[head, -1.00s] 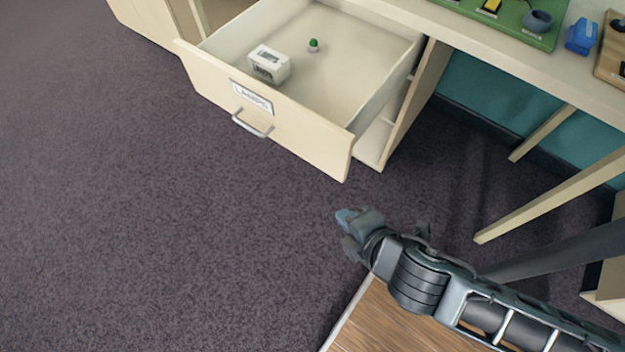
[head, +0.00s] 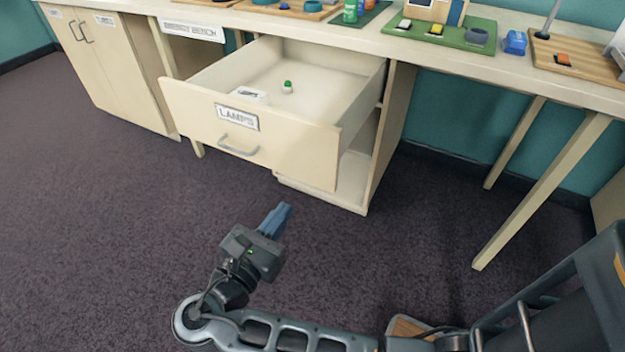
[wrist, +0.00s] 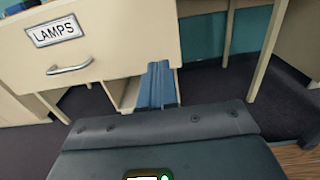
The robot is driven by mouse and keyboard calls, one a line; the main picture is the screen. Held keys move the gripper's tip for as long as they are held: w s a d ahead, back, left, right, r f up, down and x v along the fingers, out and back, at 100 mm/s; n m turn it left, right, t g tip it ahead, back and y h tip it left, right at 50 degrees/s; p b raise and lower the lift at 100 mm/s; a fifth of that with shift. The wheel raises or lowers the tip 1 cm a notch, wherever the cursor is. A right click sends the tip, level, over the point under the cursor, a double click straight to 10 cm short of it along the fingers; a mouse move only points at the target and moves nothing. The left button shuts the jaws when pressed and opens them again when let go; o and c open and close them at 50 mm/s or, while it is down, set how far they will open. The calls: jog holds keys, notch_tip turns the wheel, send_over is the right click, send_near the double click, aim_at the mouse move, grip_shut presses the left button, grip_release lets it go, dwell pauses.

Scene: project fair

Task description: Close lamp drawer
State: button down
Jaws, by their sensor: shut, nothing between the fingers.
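The lamp drawer (head: 290,158) is cream, with a "LAMPS" label (head: 237,117) and a grey bar handle (head: 239,147) on its front. It stands pulled well out of the bench. Inside are a white box (head: 249,95) and a small green-topped lamp (head: 288,87). My gripper (head: 280,216) is shut and empty, in front of and below the drawer's right part, apart from it.
The bench top (head: 350,28) carries several project boards, including a green one (head: 440,35). An open cubby lies under the drawer's right side. A slanted table leg (head: 540,190) stands at right. The carpet (head: 110,260) in front is clear.

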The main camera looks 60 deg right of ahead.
jog(key=d+b, duration=0.1)
jog(key=d, duration=1.2)
jog(key=shift+w+d, duration=0.1)
jog(key=shift+w, duration=0.1)
jog(key=shift+d, duration=0.1)
jog(key=p, duration=0.4)
send_near(376, 86)
jog(key=d+b, duration=0.2)
jog(key=d, duration=0.1)
jog(key=d+f+b, duration=0.1)
jog(key=d+b, duration=0.1)
jog(key=d, duration=0.2)
jog(key=w+d+b, duration=0.1)
jog(key=d, duration=0.3)
jog(key=shift+f+b, duration=0.4)
jog(key=shift+d, duration=0.6)
jog(key=shift+d+r+b, duration=0.2)
jog(key=shift+r+b, duration=0.05)
jog(key=shift+b, duration=0.05)
jog(key=shift+r, duration=0.1)
